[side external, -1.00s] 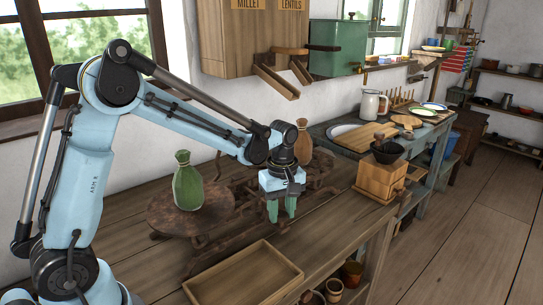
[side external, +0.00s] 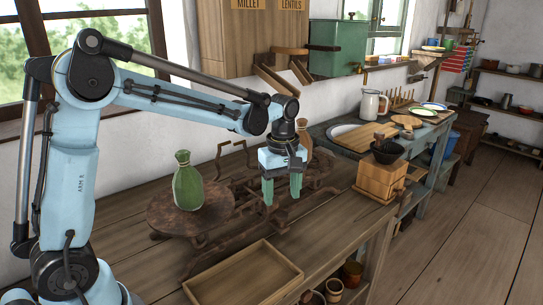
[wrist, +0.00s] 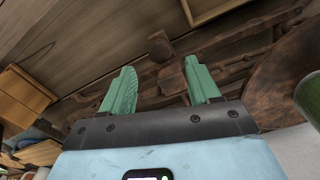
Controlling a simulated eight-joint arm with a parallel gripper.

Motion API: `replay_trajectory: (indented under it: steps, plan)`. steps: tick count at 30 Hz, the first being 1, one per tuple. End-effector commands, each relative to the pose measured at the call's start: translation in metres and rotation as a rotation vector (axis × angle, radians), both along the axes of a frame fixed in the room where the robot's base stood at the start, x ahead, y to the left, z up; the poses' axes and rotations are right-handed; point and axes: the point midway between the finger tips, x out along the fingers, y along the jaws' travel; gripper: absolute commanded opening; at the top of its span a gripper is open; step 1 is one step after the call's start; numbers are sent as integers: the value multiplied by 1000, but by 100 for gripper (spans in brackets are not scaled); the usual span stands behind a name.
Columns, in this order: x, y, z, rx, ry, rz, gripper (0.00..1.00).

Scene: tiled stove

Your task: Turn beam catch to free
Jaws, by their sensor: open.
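A dark, rusty balance scale (side external: 240,210) lies along the wooden bench, with round plates and a long beam. My gripper (side external: 282,198) hangs over the beam, its two green fingers pointing down, open and empty. In the wrist view the fingers (wrist: 160,70) are spread apart, with a small dark block-like piece (wrist: 158,46) of the scale beyond the gap between them. It may be the beam catch, but I cannot tell for sure, nor which way it is turned. A small upright part (side external: 281,222) also shows just below the fingers in the side view.
A green bottle-shaped weight (side external: 187,182) stands on the left plate, and a brown one (side external: 303,140) is behind my gripper. A shallow wooden tray (side external: 243,275) lies in front. A wooden mill (side external: 380,178) stands to the right. A cabinet (side external: 240,40) hangs above.

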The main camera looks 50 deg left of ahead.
Motion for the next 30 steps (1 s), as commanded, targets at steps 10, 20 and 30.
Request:
replay_trajectory:
  steps: [10, 20, 30]
  plan:
    - [0, 0, 53, 0, 0, 0, 61]
    - [0, 0, 66, 0, 0, 0, 61]
    - [0, 0, 66, 0, 0, 94, 61]
